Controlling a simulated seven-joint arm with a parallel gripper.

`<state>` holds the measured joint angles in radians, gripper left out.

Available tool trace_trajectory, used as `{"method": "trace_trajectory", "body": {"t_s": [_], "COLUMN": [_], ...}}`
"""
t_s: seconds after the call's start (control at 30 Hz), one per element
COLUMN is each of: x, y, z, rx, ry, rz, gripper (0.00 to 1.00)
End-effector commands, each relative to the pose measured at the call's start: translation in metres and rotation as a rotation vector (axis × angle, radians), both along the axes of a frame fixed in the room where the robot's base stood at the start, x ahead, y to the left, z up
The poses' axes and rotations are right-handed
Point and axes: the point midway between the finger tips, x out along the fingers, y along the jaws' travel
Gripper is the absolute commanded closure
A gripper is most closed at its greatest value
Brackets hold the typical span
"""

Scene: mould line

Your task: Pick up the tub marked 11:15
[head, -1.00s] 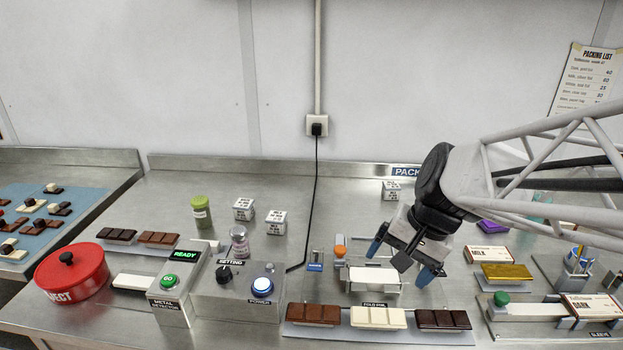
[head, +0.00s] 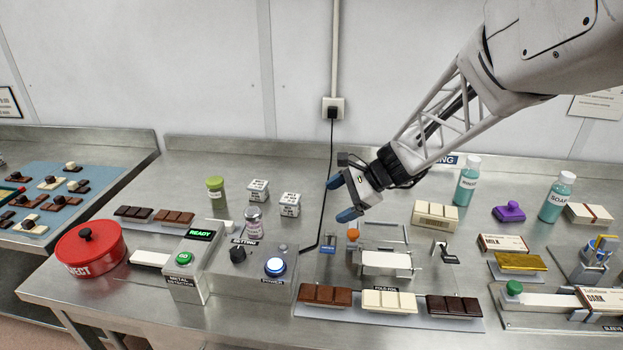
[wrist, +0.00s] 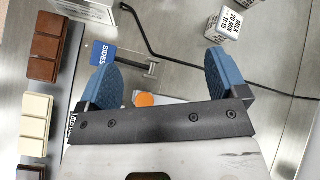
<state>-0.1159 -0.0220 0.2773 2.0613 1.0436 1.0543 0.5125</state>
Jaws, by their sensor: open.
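The tub marked 11:15 (wrist: 228,20) is a small white block-shaped tub at the top right of the wrist view, with "MILK 20 MIN 11:15" on its label. In the head view it appears to be the right one (head: 290,203) of two similar white tubs; the print there is too small to be sure. The other tub (head: 258,190) stands behind it to the left. My gripper (head: 341,198) is open and empty, above the bench to the right of the tubs. Its blue fingers (wrist: 160,58) are spread wide in the wrist view, apart from the tub.
A black cable (head: 328,215) runs between the tubs and my gripper. A green-lidded jar (head: 215,190) and a pinkish jar (head: 253,220) stand left of the tub. The control box (head: 255,268) is in front, and the fold jig (head: 387,262) is to the right.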

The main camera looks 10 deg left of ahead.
Motion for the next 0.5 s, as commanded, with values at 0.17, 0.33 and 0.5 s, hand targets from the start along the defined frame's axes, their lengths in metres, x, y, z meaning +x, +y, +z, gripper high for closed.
{"method": "trace_trajectory", "body": {"t_s": [0.17,0.33,0.5], "x": [0.038,0.072,0.105], "y": [0.024,0.045,0.064], "z": [-0.023,-0.046,-0.071], "rx": [0.085,0.164,0.24], "ry": [0.101,0.198,0.293], "rz": [-0.093,-0.182,-0.27], "gripper": [0.08,0.08,0.08]}}
